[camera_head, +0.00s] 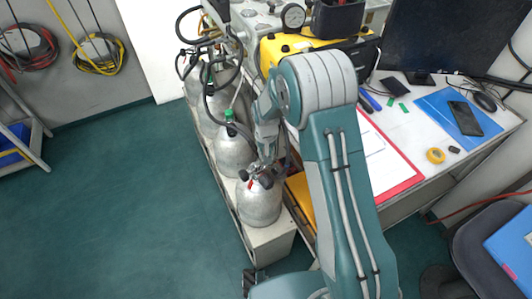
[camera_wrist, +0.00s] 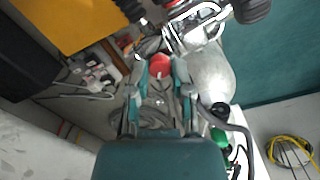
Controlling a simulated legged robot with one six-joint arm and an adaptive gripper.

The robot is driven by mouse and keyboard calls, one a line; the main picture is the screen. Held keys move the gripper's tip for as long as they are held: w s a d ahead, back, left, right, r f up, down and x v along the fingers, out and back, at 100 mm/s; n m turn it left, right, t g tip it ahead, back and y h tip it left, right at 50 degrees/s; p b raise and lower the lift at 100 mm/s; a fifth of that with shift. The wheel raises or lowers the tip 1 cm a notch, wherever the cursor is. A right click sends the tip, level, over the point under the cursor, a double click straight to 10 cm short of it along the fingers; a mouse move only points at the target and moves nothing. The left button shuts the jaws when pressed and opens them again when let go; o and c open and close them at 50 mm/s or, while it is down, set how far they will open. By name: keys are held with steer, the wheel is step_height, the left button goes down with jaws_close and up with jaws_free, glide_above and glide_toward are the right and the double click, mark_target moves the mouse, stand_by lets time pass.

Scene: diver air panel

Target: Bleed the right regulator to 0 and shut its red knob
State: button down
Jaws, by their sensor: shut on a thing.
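The red knob (camera_wrist: 160,66) shows in the wrist view between the two fingertips of my gripper (camera_wrist: 161,72), which is shut on it. In the wrist view a chrome valve fitting (camera_wrist: 195,32) lies just above and right of the red knob. I cannot make out the right regulator's gauge reading.
Several more silver cylinders (camera_head: 233,155) stand in a row behind, with black hoses and a green valve part (camera_head: 229,115). A desk (camera_head: 425,165) with a red-edged clipboard, tape and monitor is at the right. Green floor (camera_head: 130,200) is clear at the left.

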steer(key=m, duration=0.5)
steer(key=shift+f+m, duration=0.15)
steer(key=shift+m, duration=2.45)
steer(key=c, duration=0.5)
jaws_free()
steer(key=shift+a, duration=0.15)
step_height(320, 180, up, 12)
